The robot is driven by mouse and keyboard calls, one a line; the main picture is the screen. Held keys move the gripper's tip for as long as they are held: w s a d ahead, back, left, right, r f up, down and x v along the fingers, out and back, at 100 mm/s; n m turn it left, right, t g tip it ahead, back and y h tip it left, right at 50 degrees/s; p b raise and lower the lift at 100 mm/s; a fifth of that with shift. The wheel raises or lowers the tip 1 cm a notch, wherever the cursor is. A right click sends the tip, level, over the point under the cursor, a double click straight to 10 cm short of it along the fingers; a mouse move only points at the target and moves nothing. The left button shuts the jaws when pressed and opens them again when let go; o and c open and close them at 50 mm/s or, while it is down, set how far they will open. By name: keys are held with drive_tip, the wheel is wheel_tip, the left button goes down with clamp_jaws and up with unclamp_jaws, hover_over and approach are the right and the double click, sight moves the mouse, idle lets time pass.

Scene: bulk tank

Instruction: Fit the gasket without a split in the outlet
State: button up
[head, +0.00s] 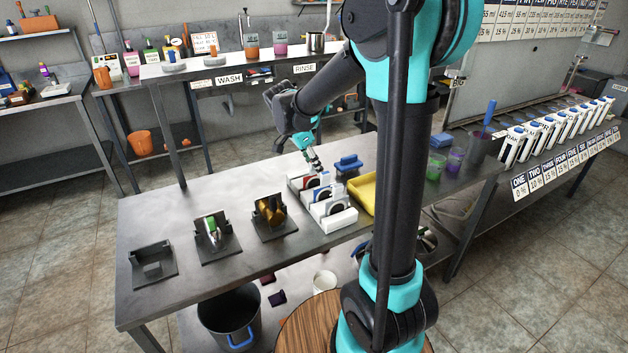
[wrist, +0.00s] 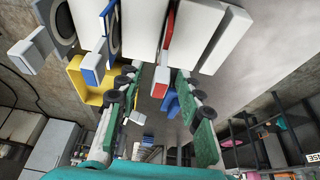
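A white rack (head: 335,218) on the table holds several upright cards. A blue card with a black ring (head: 327,193) and a red card (head: 309,183) show in its slots. My gripper (head: 314,162) points down just above the rack's far end. Whether any ring is split cannot be told. A dark stand with a green-topped metal piece (head: 212,231) and one with a brass piece (head: 269,212) stand left; which is the outlet is unclear.
An empty dark stand (head: 153,263) is at the table's left end. A yellow tray (head: 363,193) and a blue block (head: 348,165) stand right of the rack. Cups (head: 455,158) and a row of white labelled boxes (head: 540,135) lie further right. The table's left half has bare room.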

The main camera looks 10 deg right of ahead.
clamp_jaws()
drive_tip(key=shift+r, duration=0.1)
